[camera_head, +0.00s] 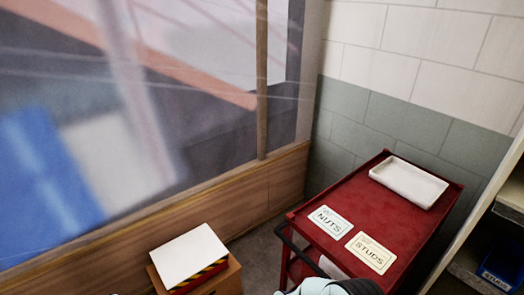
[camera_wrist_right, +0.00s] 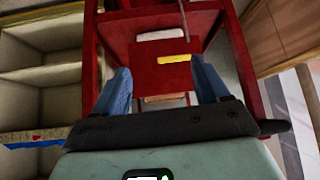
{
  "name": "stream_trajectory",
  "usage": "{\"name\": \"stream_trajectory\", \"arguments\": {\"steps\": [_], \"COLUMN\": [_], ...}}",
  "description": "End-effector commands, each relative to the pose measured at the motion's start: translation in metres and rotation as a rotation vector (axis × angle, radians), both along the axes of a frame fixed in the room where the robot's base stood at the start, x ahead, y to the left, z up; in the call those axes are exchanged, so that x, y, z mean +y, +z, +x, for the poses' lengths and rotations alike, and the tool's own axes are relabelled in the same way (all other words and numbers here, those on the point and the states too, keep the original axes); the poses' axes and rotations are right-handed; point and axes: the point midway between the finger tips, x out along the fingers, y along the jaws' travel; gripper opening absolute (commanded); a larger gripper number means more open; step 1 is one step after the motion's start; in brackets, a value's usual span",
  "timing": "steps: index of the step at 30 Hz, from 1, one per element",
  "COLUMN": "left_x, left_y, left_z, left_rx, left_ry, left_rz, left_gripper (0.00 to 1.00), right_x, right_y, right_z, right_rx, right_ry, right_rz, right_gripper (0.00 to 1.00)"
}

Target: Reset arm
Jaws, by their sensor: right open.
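My right gripper (camera_wrist_right: 161,70) shows in the right wrist view with its two blue fingers spread wide and nothing between them. It faces the red cart (camera_wrist_right: 140,60), whose shelves and posts lie beyond the fingers. In the head view, part of my right arm shows at the bottom edge, by the near end of the red cart (camera_head: 350,191); its fingers are hidden there. My left gripper is not in the head view.
The cart top holds a white tray (camera_head: 409,181), a NUTS label (camera_head: 330,222) and a STUDS label (camera_head: 370,252). A small box with a white top (camera_head: 189,256) stands left. Shelving (camera_head: 500,220) stands right. A wood-framed, see-through partition (camera_head: 262,90) fills the left.

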Motion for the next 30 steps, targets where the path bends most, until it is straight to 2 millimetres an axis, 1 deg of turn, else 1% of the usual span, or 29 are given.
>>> {"name": "stream_trajectory", "arguments": {"steps": [1, 2, 3, 5, 6, 8, 9, 11, 12, 14, 15, 18, 21, 23, 30], "left_x": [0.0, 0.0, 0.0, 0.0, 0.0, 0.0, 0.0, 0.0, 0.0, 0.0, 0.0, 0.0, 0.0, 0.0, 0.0], "left_y": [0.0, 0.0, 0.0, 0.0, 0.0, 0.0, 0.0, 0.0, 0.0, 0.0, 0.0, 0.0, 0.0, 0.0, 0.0], "left_z": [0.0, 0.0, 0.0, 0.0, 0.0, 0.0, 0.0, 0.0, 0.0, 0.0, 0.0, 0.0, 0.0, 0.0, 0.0], "left_rx": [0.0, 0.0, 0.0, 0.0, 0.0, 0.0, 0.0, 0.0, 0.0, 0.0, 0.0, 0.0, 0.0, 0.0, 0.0], "left_ry": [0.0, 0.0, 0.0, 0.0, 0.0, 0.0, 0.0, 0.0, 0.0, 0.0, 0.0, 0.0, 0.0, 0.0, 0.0], "left_rz": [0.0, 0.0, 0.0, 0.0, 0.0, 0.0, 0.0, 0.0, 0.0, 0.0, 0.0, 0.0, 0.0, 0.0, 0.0], "left_gripper": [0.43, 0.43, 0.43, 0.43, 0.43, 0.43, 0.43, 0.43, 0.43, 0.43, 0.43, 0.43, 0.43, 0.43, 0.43], "right_x": [-0.015, -0.021, -0.028, -0.035, -0.039, -0.043, -0.043, -0.04, -0.038, -0.032, -0.028, -0.02, -0.014, -0.013, -0.012], "right_y": [-0.021, -0.033, -0.047, -0.07, -0.084, -0.105, -0.117, -0.13, -0.136, -0.141, -0.142, -0.139, -0.136, -0.134, -0.134], "right_z": [-0.01, -0.016, -0.026, -0.045, -0.062, -0.092, -0.115, -0.152, -0.176, -0.211, -0.232, -0.272, -0.294, -0.3, -0.301], "right_rx": [0.027, 0.039, 0.06, 0.101, 0.134, 0.196, 0.242, 0.313, 0.361, 0.428, 0.467, 0.542, 0.583, 0.594, 0.597], "right_ry": [0.039, 0.068, 0.109, 0.167, 0.205, 0.263, 0.299, 0.348, 0.375, 0.411, 0.431, 0.467, 0.489, 0.495, 0.5], "right_rz": [0.011, 0.025, 0.048, 0.093, 0.13, 0.198, 0.251, 0.336, 0.392, 0.474, 0.524, 0.619, 0.674, 0.689, 0.693], "right_gripper": [0.74, 0.74, 0.74, 0.74, 0.74, 0.74, 0.74, 0.74, 0.74, 0.74, 0.74, 0.74, 0.74, 0.74, 0.74]}}
